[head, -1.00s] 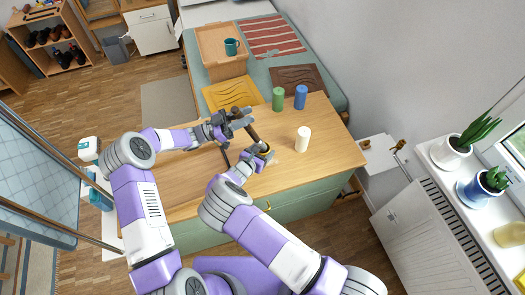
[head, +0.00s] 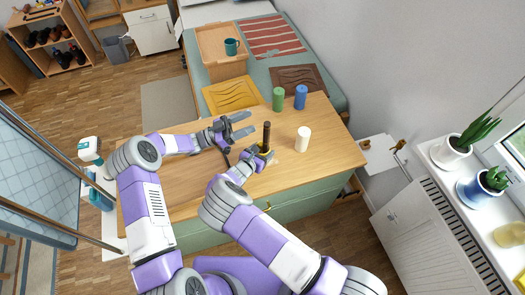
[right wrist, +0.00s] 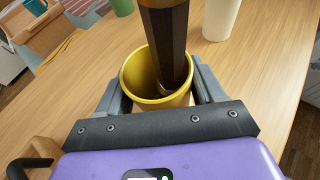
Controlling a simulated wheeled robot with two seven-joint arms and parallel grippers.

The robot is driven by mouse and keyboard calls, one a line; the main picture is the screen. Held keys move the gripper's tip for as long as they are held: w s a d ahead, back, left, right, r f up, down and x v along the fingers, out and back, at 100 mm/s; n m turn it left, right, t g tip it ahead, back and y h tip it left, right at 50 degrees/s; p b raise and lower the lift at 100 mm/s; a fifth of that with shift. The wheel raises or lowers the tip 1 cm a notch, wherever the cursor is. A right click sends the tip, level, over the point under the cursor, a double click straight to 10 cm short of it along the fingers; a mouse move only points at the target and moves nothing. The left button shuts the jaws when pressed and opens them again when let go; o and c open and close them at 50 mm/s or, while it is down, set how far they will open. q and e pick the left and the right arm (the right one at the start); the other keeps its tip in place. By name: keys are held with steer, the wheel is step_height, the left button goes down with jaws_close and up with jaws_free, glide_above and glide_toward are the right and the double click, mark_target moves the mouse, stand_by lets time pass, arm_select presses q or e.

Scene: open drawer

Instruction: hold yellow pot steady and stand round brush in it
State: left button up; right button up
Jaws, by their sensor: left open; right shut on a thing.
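The yellow pot (right wrist: 141,78) stands on the wooden table between the fingers of my right gripper (right wrist: 160,98), which is shut on it. In the head view only a little of the pot's rim (head: 270,152) shows past my right gripper (head: 262,155). The round brush (right wrist: 165,45) has a dark handle and stands in the pot, leaning slightly; its lower end is inside the pot. In the head view the brush (head: 266,134) sticks up from the pot. My left gripper (head: 240,124) is open and empty, left of the brush and apart from it.
A white cup (head: 303,139) stands right of the pot. Green (head: 278,99) and blue (head: 300,97) cups stand at the table's far edge. A dark curved item (head: 227,155) lies below my left gripper. The table's left part is clear.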

arm_select(q)
steer(key=v, duration=1.2)
arm_select(e)
steer(key=o, duration=1.2)
steer(key=shift+c, duration=0.2)
steer(key=v, duration=1.2)
arm_select(q)
steer(key=shift+s, duration=0.1)
arm_select(e)
steer(key=shift+s+f, duration=0.1)
steer(key=shift+s, duration=0.05)
